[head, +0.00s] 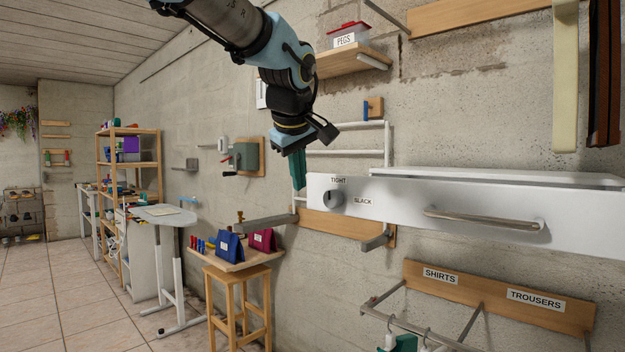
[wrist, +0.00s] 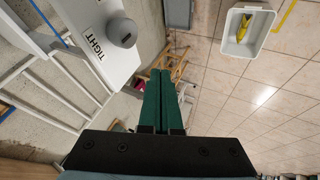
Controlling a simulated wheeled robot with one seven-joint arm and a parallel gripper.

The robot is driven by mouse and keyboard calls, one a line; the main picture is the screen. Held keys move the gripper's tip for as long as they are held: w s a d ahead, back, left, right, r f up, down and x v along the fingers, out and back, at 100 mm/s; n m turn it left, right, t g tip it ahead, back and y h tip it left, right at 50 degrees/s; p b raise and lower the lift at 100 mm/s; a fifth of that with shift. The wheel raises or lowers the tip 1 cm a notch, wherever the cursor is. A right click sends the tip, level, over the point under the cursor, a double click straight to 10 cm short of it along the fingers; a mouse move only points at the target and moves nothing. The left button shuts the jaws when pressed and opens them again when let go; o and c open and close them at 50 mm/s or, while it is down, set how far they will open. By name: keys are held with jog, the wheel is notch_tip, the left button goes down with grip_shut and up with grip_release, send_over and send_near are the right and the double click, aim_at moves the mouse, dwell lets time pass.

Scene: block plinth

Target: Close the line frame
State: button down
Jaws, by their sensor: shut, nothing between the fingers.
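The line frame (head: 400,205) has a long white front panel standing out from the wall. The panel bears a metal bar handle (head: 484,220), a grey round knob (head: 333,199) and the labels TIGHT and SLACK. White rails (head: 345,152) show behind it at the left. My gripper (head: 299,182) hangs just left of the panel's knob end, its green fingers pointing down, shut and empty. In the wrist view the shut fingers (wrist: 163,90) lie to the right of the knob (wrist: 121,33), apart from it. The far right end of the panel is out of view.
A wooden stool (head: 235,290) with blue and red bags stands below at the left. A rail labelled SHIRTS and TROUSERS (head: 480,290) is below the panel. A shelf (head: 350,62) with a pegs box is above. A grey tub (wrist: 245,30) stands on the tiled floor.

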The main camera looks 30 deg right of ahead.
aim_at(314, 203)
jog(key=w+d+f+p, duration=0.1)
jog(key=d+f, duration=0.1)
jog(key=w+d+f+p, duration=0.1)
jog(key=w+f, duration=0.1)
jog(key=w+d+f+p, duration=0.1)
jog(key=d+f, duration=0.1)
jog(key=shift+w+d+f, duration=0.2)
jog(key=shift+w+d, duration=0.1)
jog(key=shift+w, duration=0.1)
jog(key=shift+w+d+f+p, duration=0.2)
jog(key=shift+d+p, duration=0.25)
jog(key=shift+d, duration=0.15)
